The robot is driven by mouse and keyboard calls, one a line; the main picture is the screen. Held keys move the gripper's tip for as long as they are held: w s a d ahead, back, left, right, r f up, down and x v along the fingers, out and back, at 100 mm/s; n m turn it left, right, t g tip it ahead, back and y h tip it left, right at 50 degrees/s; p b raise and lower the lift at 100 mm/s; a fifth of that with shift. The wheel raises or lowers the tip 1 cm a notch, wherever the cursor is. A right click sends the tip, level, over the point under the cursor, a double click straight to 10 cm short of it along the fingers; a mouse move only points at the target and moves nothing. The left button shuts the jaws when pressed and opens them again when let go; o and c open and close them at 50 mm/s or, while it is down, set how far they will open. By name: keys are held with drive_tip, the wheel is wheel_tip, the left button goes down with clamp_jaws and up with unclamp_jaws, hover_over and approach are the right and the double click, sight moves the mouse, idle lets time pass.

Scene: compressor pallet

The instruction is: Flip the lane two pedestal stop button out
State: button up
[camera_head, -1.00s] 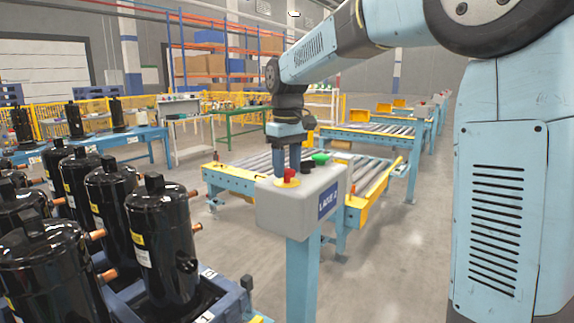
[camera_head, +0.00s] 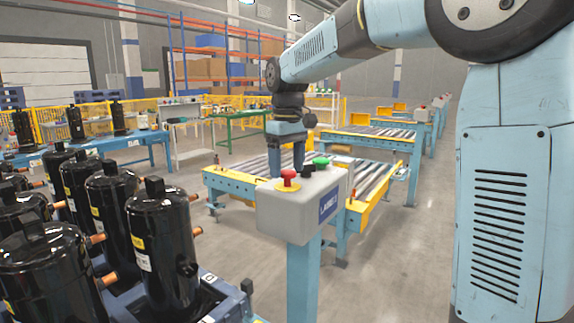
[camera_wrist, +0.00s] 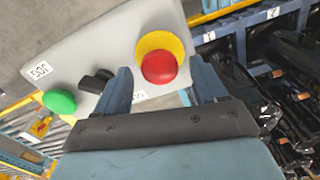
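The lane two pedestal (camera_head: 303,222) is a grey control box on a light-blue post, with a partly readable blue lane label on its front. Its red stop button (camera_head: 288,175) sits at the left end of the box top. In the wrist view the red button (camera_wrist: 158,67) shows on its yellow collar (camera_wrist: 160,44). My gripper (camera_head: 287,165) points down just above and behind the button. In the wrist view my gripper (camera_wrist: 163,76) has its fingers apart on either side of the red cap, with visible gaps. I cannot tell how far the button stands out.
A black selector (camera_wrist: 97,80) and a green button (camera_wrist: 59,101) share the box top. Black compressors (camera_head: 160,240) stand close on the left. A roller conveyor (camera_head: 235,183) lies behind the pedestal. The floor to the right is clear.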

sight(290, 171)
wheel_tip(290, 171, up, 14)
drive_tip(key=shift+f, duration=0.2)
idle(0.5)
drive_tip(key=s+d+f+m+t, duration=0.2)
drive_tip(key=s+d+f+m, duration=0.2)
drive_tip(key=s+d+f, duration=0.5)
drive_tip(key=s+d+f+m+t, duration=0.3)
drive_tip(key=s+d+f, duration=0.6)
drive_tip(key=s, duration=0.7)
drive_tip(key=shift+s+d+f+m+t, duration=0.2)
drive_tip(key=shift+s+f+m+t, duration=0.1)
drive_tip(key=shift+s+f+m, duration=0.15)
drive_tip(key=shift+w, duration=0.1)
drive_tip(key=shift+c, duration=0.2)
